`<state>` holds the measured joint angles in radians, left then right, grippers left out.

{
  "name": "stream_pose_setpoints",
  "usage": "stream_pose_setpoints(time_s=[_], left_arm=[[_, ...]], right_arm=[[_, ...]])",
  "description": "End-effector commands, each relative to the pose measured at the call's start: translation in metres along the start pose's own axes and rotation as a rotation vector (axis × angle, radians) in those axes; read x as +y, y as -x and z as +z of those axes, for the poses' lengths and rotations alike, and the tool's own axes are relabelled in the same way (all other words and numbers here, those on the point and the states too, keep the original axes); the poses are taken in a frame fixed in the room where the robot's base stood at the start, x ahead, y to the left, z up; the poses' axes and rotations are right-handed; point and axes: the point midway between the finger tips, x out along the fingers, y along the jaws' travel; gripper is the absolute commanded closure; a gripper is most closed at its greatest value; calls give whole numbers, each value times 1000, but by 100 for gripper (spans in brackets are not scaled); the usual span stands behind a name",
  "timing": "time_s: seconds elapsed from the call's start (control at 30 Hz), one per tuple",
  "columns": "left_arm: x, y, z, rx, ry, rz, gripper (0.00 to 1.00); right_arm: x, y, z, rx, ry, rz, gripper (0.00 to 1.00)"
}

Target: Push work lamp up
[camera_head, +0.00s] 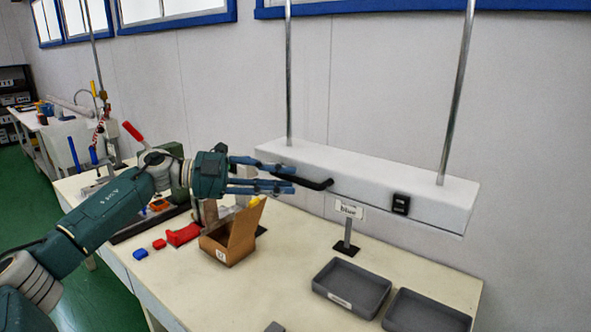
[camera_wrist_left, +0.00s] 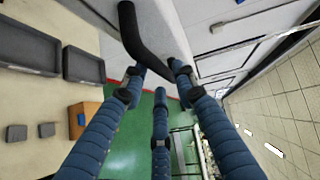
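The work lamp (camera_head: 365,186) is a long white bar on two upright metal poles, hanging level above the back of the bench. A black curved handle (camera_head: 318,184) sticks out from its front, left of a black switch (camera_head: 401,204). My left gripper (camera_head: 294,179) is at the left end of this handle, its blue fingers nearly straight. In the left wrist view the handle (camera_wrist_left: 140,40) runs down between the fingertips (camera_wrist_left: 157,80). The fingertips lie close on either side of it; whether they press on it I cannot tell. My right gripper is not in view.
Below the lamp stand a small sign (camera_head: 348,210) reading "blue", an open cardboard box (camera_head: 228,245) and two grey trays (camera_head: 352,287). Red and blue blocks (camera_head: 140,254) lie left of the box. The wall above the lamp is clear between the poles.

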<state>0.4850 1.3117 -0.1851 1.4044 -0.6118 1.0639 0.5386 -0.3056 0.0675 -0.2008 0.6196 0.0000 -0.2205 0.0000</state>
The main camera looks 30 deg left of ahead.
Motion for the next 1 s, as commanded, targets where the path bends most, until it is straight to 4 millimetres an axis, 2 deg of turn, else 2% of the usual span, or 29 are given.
stream_pose_setpoints(time_s=[0.03,0.23,0.57,0.7,0.73,1.0], left_arm=[[-6,-8,-2,4,-1,-3,72],[-2,-28,-1,1,0,-2,72],[0,-32,0,0,-1,0,72],[0,-32,0,0,-1,0,98],[0,-32,0,0,-1,0,100],[0,-30,-1,0,-1,0,100]], right_arm=[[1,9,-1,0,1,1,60],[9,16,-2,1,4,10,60],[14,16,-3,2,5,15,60],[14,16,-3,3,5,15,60],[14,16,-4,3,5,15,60],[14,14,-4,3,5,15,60]])
